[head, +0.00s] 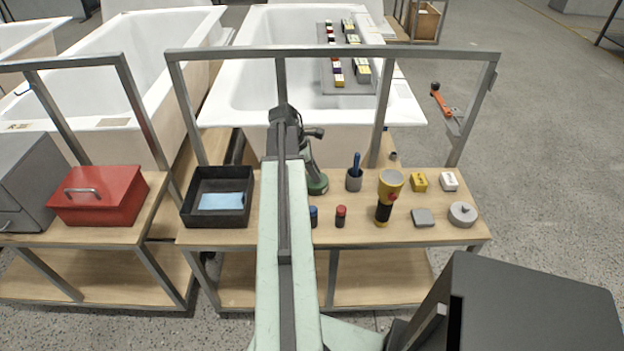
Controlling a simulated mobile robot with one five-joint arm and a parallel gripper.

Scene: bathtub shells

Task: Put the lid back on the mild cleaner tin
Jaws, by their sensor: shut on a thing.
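My arm reaches up the middle over the bench, and its dark end (284,116) stands above the bench's back part. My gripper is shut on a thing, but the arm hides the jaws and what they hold. A low round grey container (462,214) sits at the bench's right end. No label is readable, so I cannot tell which is the mild cleaner tin. I cannot make out a loose lid.
On the bench (365,236) stand a black tray (187,205) with a blue cloth, a green-based tool (317,184), a brush cup (354,181), a yellow torch (390,187) and small blocks. A metal frame (335,53) spans above. A red toolbox (100,197) is left; bathtubs stand behind.

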